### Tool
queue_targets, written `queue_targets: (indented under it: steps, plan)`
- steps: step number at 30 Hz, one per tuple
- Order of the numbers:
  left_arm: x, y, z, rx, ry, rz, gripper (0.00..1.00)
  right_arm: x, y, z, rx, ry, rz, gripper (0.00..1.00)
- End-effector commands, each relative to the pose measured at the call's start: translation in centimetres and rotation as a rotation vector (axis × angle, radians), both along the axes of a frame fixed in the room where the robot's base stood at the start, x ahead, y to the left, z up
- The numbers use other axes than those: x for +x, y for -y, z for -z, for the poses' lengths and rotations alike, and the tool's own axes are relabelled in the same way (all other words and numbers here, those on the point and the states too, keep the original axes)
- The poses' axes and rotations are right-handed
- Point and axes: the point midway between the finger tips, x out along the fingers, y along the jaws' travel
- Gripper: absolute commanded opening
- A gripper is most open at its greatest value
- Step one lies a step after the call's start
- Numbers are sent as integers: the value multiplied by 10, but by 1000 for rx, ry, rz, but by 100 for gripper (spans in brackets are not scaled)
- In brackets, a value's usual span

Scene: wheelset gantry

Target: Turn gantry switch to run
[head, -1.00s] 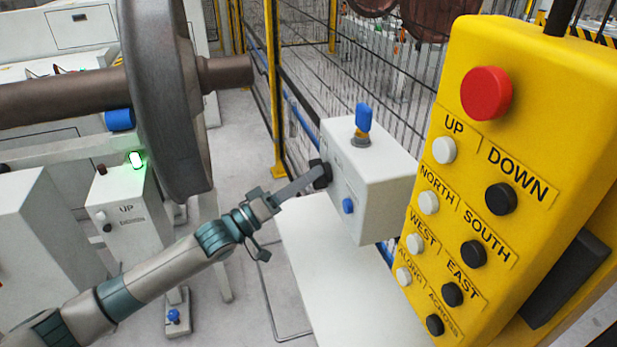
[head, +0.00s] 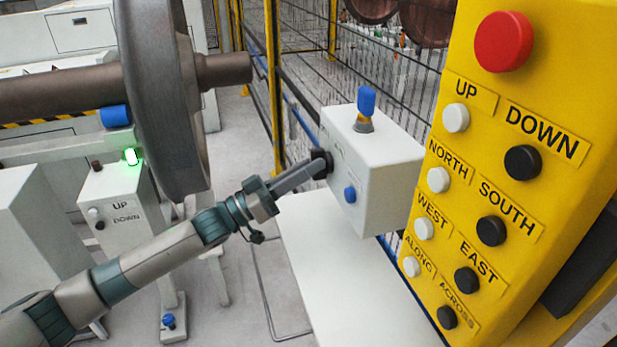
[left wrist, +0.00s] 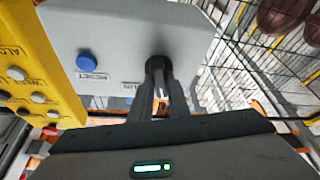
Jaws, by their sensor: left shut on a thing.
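The gantry switch is a black knob (left wrist: 156,64) on the face of a white control box (head: 385,175). It sits beside a blue button (left wrist: 86,61) labelled RESET. My left gripper (head: 324,164) reaches in from the left and is shut on the switch knob. In the left wrist view its two dark fingers (left wrist: 158,78) lie on either side of the knob. The fingers cover much of the knob and part of the label below it, so its pointing direction cannot be read. My right gripper is not in view.
A yellow pendant (head: 545,75) with a red button (head: 503,42) and several labelled buttons hangs close on the right. A large wheelset (head: 160,90) is at left. A wire fence (head: 300,60) runs behind.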

Motion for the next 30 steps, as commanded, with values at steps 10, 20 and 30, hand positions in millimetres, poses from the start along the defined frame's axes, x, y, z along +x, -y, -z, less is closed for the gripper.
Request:
queue_targets:
  steps: [10,20,30]
  plan:
    - [2,-1,4,98,299,-1,0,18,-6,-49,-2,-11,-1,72]
    - [3,-1,2,194,598,-1,0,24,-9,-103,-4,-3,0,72]
    - [4,-1,1,285,878,-1,0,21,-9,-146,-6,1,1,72]
